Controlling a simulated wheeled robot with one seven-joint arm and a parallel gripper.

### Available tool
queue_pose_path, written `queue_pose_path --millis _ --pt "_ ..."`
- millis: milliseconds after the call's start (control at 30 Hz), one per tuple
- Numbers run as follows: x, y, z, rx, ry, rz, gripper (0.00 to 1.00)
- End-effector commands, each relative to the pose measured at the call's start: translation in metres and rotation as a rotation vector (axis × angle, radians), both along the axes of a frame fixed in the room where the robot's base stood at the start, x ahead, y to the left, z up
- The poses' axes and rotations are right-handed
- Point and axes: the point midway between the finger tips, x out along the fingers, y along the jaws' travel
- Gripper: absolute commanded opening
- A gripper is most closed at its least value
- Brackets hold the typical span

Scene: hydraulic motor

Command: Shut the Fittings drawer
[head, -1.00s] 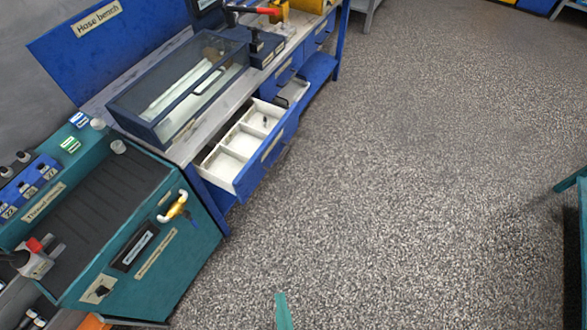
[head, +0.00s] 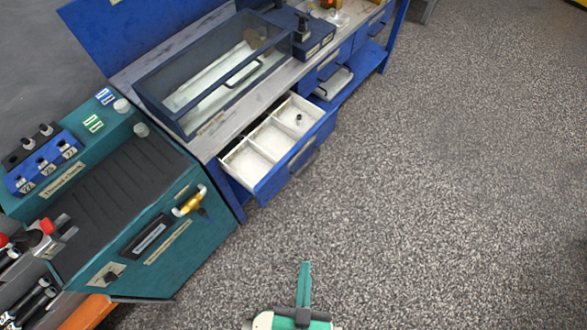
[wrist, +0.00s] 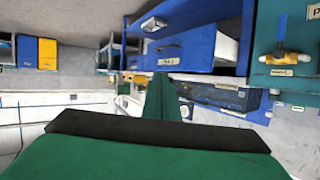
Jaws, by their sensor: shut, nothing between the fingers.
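A blue-fronted drawer with a white, divided inside (head: 262,140) stands open under the bench. A small dark fitting lies in its far compartment. I take it for the Fittings drawer, but its label is too small to read. Its front also shows in the wrist view (wrist: 195,50), with a dark handle and a pale label. My gripper (head: 305,268) is shut and empty, low in the head view, out over the floor and apart from the drawer front. In the wrist view its green fingers (wrist: 160,82) point toward the drawer front and overlap its lower edge.
A teal bench (head: 165,255) with a yellow valve (head: 190,205) stands just left of the drawer. A glass-lidded case (head: 215,75) sits on the bench top. The floor (head: 440,200) to the right is clear.

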Motion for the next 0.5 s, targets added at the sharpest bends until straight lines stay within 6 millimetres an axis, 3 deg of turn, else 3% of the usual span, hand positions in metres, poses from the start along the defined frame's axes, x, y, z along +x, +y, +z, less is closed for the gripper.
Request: queue_pose_path --millis 33,200,400,500 --pt "0.006 -0.010 -0.027 0.030 0.045 -0.029 0.00" --pt "0.021 -0.038 -0.122 0.185 0.232 -0.117 0.00" --pt "0.045 -0.053 -0.207 0.424 0.416 -0.174 0.00" --pt "0.063 -0.054 -0.235 0.560 0.486 -0.174 0.00"
